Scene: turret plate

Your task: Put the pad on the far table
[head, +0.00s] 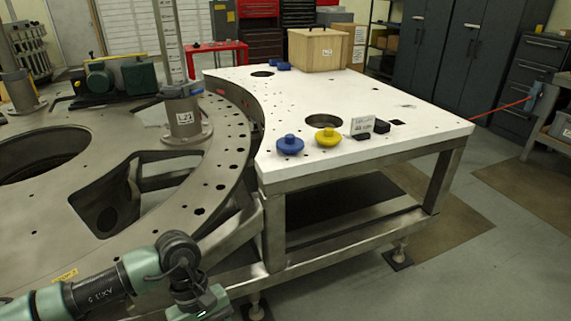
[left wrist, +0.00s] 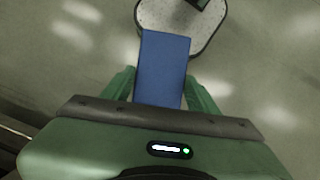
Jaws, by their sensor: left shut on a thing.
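A flat blue rectangular block (left wrist: 163,58), which looks like the pad, is between the green fingers of my left gripper (left wrist: 161,90) in the left wrist view. The gripper is shut on it and holds it above the floor. In the head view my left arm is low at the left; its fingers and the pad are out of the frame. A white-topped table (head: 410,128) stands beyond and to the right of the arm. A small red table (head: 233,47) stands farther back; I cannot tell which is the far table. My right gripper is not in view.
The white top holds a blue knob (head: 290,144), a yellow knob (head: 328,137), small black blocks (head: 381,126), a label card (head: 362,124) and a wooden box (head: 318,50). It has a round hole (head: 323,121). A large metal ring plate (head: 225,150) curves along its left.

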